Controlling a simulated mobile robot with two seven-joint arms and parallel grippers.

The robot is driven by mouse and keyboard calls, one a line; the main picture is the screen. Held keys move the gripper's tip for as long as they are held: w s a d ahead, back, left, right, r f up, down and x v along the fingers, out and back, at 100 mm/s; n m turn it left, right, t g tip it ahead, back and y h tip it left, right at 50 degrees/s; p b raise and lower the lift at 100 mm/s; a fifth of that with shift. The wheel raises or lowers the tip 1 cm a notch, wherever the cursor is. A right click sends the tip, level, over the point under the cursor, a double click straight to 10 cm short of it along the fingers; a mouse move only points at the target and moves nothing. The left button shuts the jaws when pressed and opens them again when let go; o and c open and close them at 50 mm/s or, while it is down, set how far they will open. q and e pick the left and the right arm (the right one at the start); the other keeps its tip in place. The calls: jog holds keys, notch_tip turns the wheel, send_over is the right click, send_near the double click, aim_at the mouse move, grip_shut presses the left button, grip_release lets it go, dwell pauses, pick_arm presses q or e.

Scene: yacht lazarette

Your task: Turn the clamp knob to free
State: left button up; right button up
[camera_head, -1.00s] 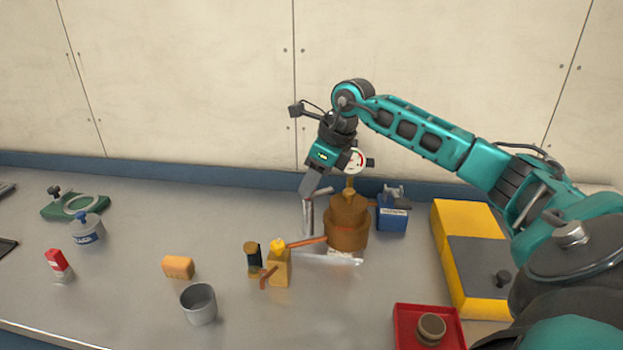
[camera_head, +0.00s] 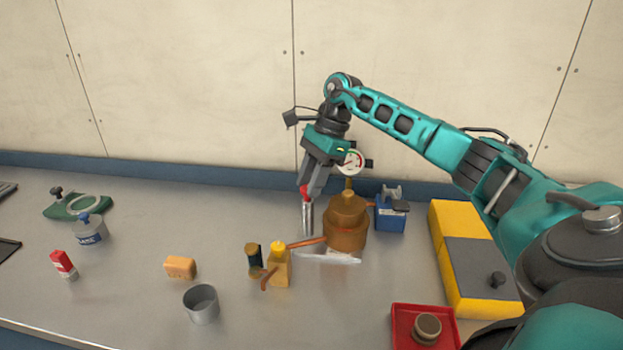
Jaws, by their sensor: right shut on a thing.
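My right gripper (camera_head: 309,188) points down from its raised arm, just left of the brass pump body (camera_head: 346,222). It is shut on a small red part, which looks like the clamp knob (camera_head: 304,191), mostly covered by the fingers. A shiny grey metal post (camera_head: 307,218) stands directly below the fingertips. I cannot read the knob's marking or angle. A round gauge (camera_head: 351,162) shows behind the wrist, above the brass body. My left gripper is not in view.
A brass valve with a yellow top (camera_head: 279,265) joins the brass body by a copper pipe. A blue box (camera_head: 390,214) stands to the right, then a yellow case (camera_head: 452,222). A grey cup (camera_head: 200,304) and orange block (camera_head: 180,267) are front left.

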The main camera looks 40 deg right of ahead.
jog(key=shift+w+n, duration=0.1)
jog(key=shift+n, duration=0.4)
jog(key=shift+g, duration=0.3)
jog(key=o, duration=1)
jog(key=shift+o, duration=0.2)
jog(key=v, duration=1.3)
